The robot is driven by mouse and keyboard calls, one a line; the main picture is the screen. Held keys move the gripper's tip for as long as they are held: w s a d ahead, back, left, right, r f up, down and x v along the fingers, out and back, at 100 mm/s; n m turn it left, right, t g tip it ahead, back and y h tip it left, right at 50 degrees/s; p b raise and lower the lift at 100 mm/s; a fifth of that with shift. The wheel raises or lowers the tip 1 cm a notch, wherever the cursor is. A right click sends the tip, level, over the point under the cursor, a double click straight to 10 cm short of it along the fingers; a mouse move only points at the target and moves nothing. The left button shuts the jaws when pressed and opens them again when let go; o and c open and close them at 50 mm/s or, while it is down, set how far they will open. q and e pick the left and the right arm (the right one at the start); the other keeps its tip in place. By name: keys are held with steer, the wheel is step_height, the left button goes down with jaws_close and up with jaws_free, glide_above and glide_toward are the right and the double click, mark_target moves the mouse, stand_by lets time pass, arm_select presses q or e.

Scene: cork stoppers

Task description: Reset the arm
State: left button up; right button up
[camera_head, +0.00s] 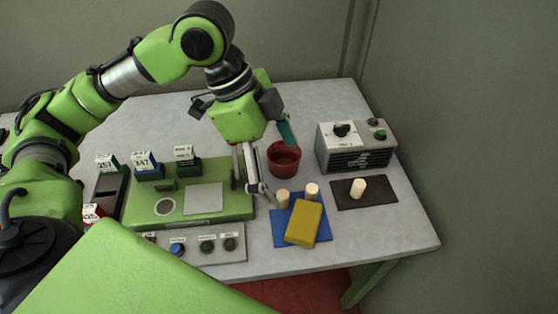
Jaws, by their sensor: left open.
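My left arm reaches in from the left, and its gripper (250,187) hangs down over the right end of a green station. It is open, and I see nothing between its fingers. One finger comes close in the picture to a pale cork stopper (283,199) on a blue mat (284,236); I cannot tell whether they touch. A second cork stopper (312,191) stands just right of it. A third cork stopper (357,187) stands on a black mat (380,194) at the right. My right gripper is not in view.
A yellow block (304,222) lies on the blue mat. A red cup (284,160) stands behind, with a grey control box (356,148) to its right. The green station (150,209) and a button panel (215,255) fill the left. The table's front right corner is clear.

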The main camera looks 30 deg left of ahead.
arm_select(q)
steer(key=shift+a+r, duration=0.15)
steer(key=shift+r, duration=0.3)
